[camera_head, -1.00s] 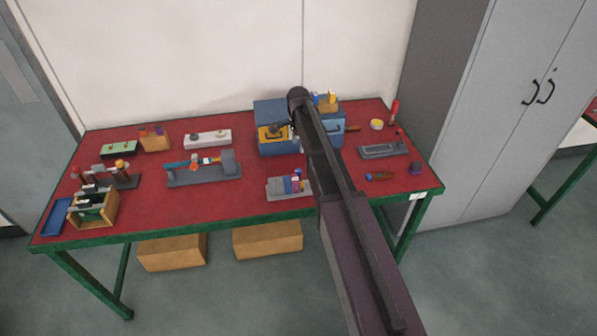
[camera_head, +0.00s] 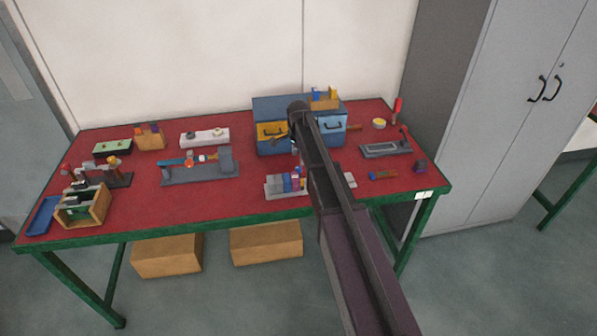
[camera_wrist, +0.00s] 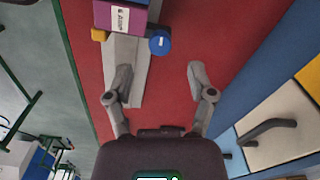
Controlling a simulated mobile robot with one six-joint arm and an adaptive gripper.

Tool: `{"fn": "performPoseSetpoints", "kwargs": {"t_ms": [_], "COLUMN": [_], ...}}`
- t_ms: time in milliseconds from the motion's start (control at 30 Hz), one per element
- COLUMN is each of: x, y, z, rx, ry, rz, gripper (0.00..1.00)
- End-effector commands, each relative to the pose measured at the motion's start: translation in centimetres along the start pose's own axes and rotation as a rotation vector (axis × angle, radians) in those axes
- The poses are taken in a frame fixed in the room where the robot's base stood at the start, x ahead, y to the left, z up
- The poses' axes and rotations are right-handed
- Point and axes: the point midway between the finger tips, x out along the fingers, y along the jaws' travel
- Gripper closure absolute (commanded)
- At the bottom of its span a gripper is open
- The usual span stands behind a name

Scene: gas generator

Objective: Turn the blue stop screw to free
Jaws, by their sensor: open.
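A round blue screw head (camera_wrist: 160,42) shows in the wrist view. It sits at the side of a light grey base (camera_wrist: 122,62), beside a purple block (camera_wrist: 118,17) with a white label. My gripper (camera_wrist: 158,73) is open and empty. The blue screw head is just beyond the gap between its fingertips, roughly in line with it and not touched. In the head view, a grey base (camera_head: 272,191) with several coloured blocks stands at the bench's front edge, left of my arm. My arm mostly hides the gripper there, and I cannot make out the screw.
A blue cabinet (camera_head: 274,104) with a yellow and a light blue drawer stands behind. A drawer handle (camera_wrist: 268,130) is right of my gripper in the wrist view. A grey fixture (camera_head: 200,173) stands left on the red bench top (camera_head: 145,200). Red surface between them is clear.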

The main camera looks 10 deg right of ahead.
Motion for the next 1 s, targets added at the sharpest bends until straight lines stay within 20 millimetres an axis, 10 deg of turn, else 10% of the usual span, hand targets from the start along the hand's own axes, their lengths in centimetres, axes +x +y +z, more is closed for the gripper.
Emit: {"fn": "performPoseSetpoints", "kwargs": {"t_ms": [1000], "x": [4.7], "y": [0.0], "z": [0.0], "rx": [0.000], "ry": [0.000], "rz": [0.000], "gripper": [0.29]}}
